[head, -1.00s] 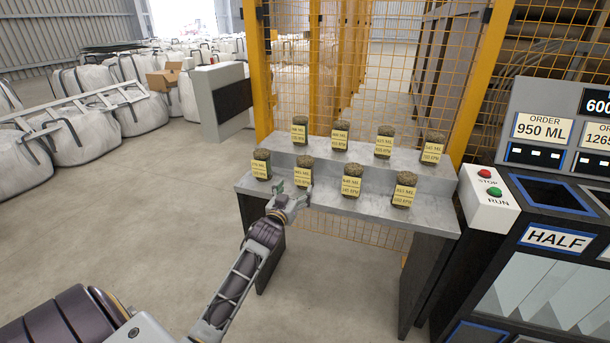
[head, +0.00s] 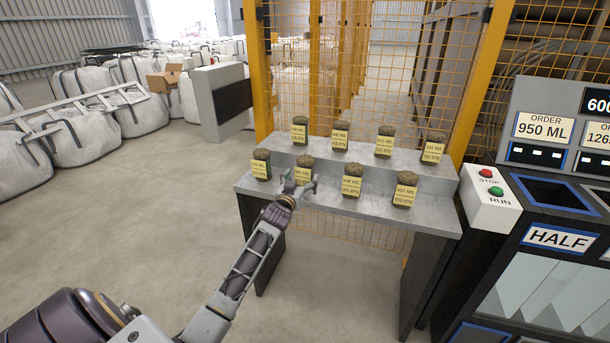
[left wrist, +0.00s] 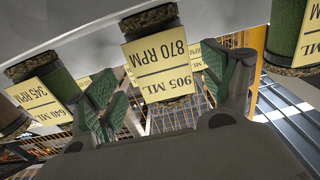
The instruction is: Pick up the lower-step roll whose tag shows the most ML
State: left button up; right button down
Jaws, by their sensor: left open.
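Several green-brown rolls with yellow tags stand on the lower step: a far-left roll (head: 261,164), a second roll (head: 304,169), a third roll (head: 352,180) and a far-right roll (head: 405,190). Their tags are too small to read surely in the head view. My left gripper (head: 299,186) is open in front of the second roll. In the left wrist view, upside down, the roll straight ahead (left wrist: 157,55) has a tag reading 905 ML, 870 RPM, between my open fingers. A neighbouring roll (left wrist: 38,85) reads 640 ML, 245 RPM. My right gripper is out of view.
Several more tagged rolls, such as one at the back left (head: 300,130), stand on the upper step. The grey stepped stand (head: 330,203) backs onto a yellow mesh fence (head: 410,60). A STOP/RUN box (head: 489,200) and an order machine (head: 555,240) stand at the right.

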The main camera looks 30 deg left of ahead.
aim_at(302, 176)
pick_arm(q)
jog(key=shift+w, duration=0.15)
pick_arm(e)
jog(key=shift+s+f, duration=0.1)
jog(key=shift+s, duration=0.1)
pick_arm(q)
jog(key=shift+w+a, duration=0.2)
jog(key=shift+w, duration=0.2)
jog(key=shift+b+x, duration=0.45)
jog(key=shift+x, duration=1.6)
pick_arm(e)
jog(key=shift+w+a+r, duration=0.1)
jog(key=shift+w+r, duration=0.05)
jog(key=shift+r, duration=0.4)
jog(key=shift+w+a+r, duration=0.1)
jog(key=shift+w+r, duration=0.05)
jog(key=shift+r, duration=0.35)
pick_arm(q)
jog(key=shift+a+r, duration=0.1)
jog(key=c, duration=1.4)
jog(key=shift+o, duration=0.2)
jog(key=shift+r, duration=0.1)
jog(key=shift+r, duration=0.1)
